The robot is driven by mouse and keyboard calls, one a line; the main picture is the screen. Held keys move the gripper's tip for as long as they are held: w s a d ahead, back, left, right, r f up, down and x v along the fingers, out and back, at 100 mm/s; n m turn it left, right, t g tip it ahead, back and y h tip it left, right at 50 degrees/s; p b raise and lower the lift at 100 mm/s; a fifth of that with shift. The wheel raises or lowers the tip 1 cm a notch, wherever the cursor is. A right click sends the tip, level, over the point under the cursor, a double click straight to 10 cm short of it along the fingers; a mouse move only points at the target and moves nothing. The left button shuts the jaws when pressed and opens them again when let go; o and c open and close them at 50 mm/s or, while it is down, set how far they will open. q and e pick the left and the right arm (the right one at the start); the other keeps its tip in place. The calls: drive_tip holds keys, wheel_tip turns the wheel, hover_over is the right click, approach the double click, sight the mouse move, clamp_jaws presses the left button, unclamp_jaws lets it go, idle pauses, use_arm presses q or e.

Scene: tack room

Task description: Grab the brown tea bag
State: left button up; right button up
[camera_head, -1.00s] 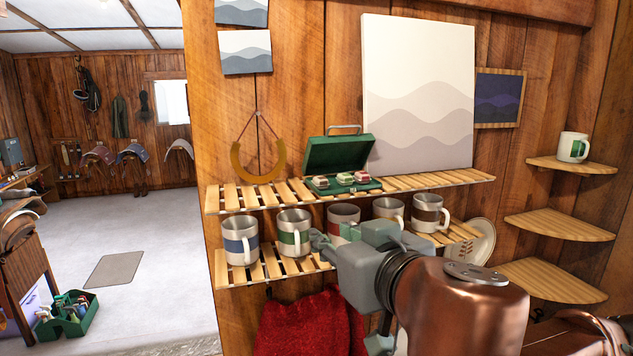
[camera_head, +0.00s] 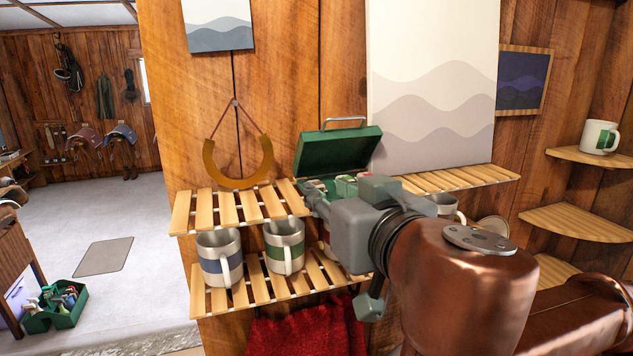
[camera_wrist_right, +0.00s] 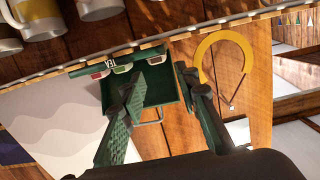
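A green tea box (camera_head: 338,152) stands on the upper slatted shelf with its lid raised. In the right wrist view the box (camera_wrist_right: 158,92) appears upside down, with a row of small packets along its tray. One packet with red (camera_wrist_right: 100,74) and one with green (camera_wrist_right: 122,69) show there. I cannot make out a clearly brown tea bag; my gripper covers part of the tray. My right gripper (camera_head: 314,196) is at the front of the box; in its wrist view the fingers (camera_wrist_right: 160,74) are apart, with nothing held between them. My left gripper is out of view.
The upper shelf (camera_head: 240,208) has free slats left of the box, below a hanging horseshoe (camera_head: 238,180). Mugs (camera_head: 284,246) stand on the lower shelf (camera_head: 270,288) close beneath my right arm. A large wave picture (camera_head: 430,90) stands behind, right of the box.

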sight(316, 183)
drive_tip(key=p+x, duration=0.2)
drive_tip(key=x, duration=0.1)
drive_tip(key=shift+w, duration=0.35)
drive_tip(key=shift+w+a+f+p, duration=0.1)
drive_tip(key=shift+w+f+p, duration=0.05)
drive_tip(key=shift+w+p, duration=0.15)
drive_tip(key=shift+w+a+f+p, duration=0.1)
drive_tip(key=shift+w+f+p, duration=0.1)
drive_tip(key=shift+w, duration=0.25)
drive_tip(key=c, duration=0.4)
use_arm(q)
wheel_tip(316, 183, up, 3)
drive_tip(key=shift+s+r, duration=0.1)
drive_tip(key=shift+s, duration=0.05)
use_arm(e)
drive_tip(key=shift+s, duration=0.1)
drive_tip(key=shift+c, duration=0.2)
